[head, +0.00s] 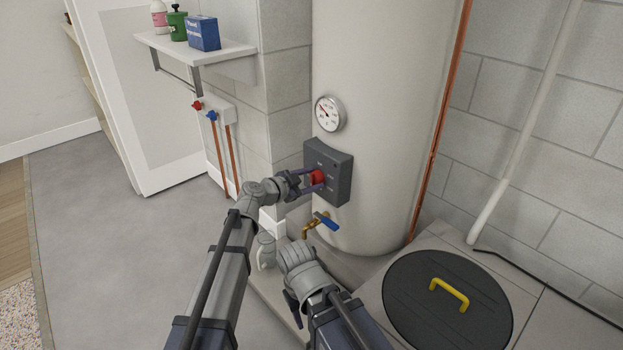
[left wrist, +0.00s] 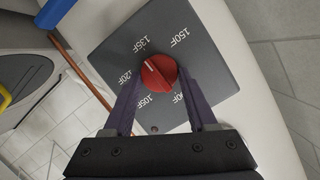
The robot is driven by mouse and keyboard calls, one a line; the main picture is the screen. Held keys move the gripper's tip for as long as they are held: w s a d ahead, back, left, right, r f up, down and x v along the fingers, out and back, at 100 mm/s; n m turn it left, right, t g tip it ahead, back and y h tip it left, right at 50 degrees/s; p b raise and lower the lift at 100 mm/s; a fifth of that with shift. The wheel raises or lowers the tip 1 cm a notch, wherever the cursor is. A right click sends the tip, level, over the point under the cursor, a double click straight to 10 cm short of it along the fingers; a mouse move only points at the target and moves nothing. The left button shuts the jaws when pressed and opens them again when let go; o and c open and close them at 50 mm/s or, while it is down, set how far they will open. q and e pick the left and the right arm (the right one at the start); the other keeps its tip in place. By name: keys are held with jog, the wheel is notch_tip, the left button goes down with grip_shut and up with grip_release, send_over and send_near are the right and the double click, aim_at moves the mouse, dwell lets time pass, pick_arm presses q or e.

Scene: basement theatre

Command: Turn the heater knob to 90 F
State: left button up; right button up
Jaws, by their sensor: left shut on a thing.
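The red heater knob (head: 317,177) sits on a dark grey control box (head: 341,165) on the pale tank (head: 370,60). My left gripper (head: 314,182) is shut on the knob, one finger on each side. In the left wrist view the knob (left wrist: 158,73) shows between the fingers (left wrist: 157,88). Its face plate (left wrist: 205,65) carries 90F, 105F, 120F, 135F and 150F, with 90F partly behind a finger. A pale line on the knob seems to point near 135F. My right gripper (head: 293,306) is low in the head view, apart from the box; its jaws are unclear.
A brass valve with a blue lever (head: 325,221) sticks out below the box. A round gauge (head: 330,113) is above it. A copper pipe (head: 440,120) runs along the tank's right side. A dark round lid with a yellow handle (head: 415,310) lies at the lower right. Open floor is left.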

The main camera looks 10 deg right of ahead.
pick_arm(q)
jog(key=shift+n+g, duration=0.3)
jog(key=shift+n, duration=0.1)
dwell(0.4)
jog(key=o, duration=1.4)
jog(key=shift+c, duration=0.2)
jog(key=shift+a, duration=0.1)
jog(key=p+v, duration=0.2)
jog(key=v, duration=0.5)
jog(key=shift+s+a, duration=0.15)
jog(key=shift+a, duration=0.15)
